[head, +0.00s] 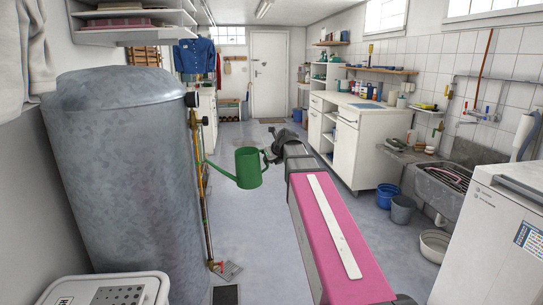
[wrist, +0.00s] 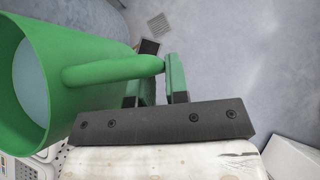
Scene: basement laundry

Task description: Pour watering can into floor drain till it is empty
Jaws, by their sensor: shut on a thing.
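A green watering can (head: 248,168) hangs in the air left of my arm's end, roughly upright, with its spout pointing left. My gripper (head: 268,157) is shut on its handle. In the wrist view the green fingertips of my gripper (wrist: 163,78) close around the handle (wrist: 110,70). The can's open top (wrist: 35,85) shows a pale bluish surface inside that looks like water.
A large grey tank (head: 125,180) with brass pipes stands left. Buckets (head: 402,209), a sink (head: 440,185) and a white appliance (head: 490,240) stand right. The middle floor is clear.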

